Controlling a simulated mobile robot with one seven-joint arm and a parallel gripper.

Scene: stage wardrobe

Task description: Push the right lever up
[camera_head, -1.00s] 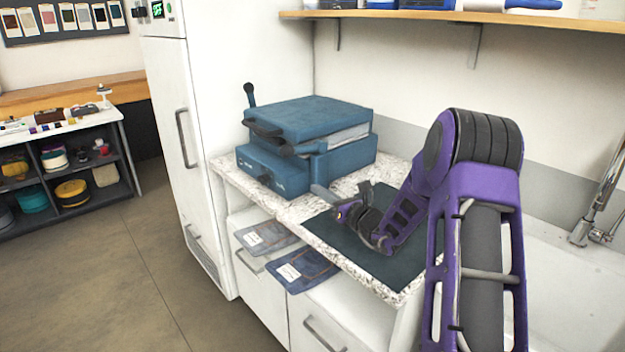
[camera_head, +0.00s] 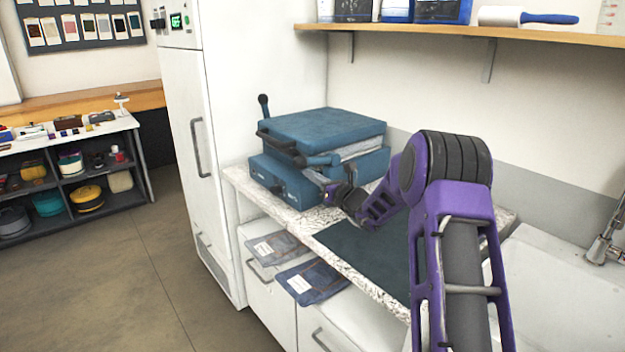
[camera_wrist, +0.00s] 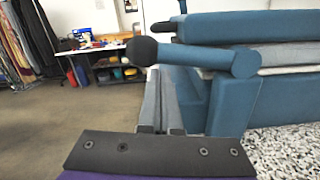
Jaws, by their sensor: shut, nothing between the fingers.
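A blue press (camera_head: 322,130) stands on the speckled counter. Its right lever (camera_head: 322,160) lies roughly level along the near side, its dark knob toward the left. In the wrist view the right lever (camera_wrist: 205,59) runs from its round pivot to the black knob (camera_wrist: 142,50). My gripper (camera_head: 314,178) is shut and empty, just below this lever. In the wrist view its fingertips (camera_wrist: 160,75) show under the lever close to the knob; I cannot tell whether they touch it. The left lever (camera_head: 264,106) stands upright on the far side.
A dark mat (camera_head: 360,255) lies on the counter (camera_head: 240,180) in front of the press. Folded denim pieces (camera_head: 310,280) are below the counter edge. A white cabinet (camera_head: 222,100) stands left, a shelf (camera_head: 450,32) is above and a sink (camera_head: 550,280) is right.

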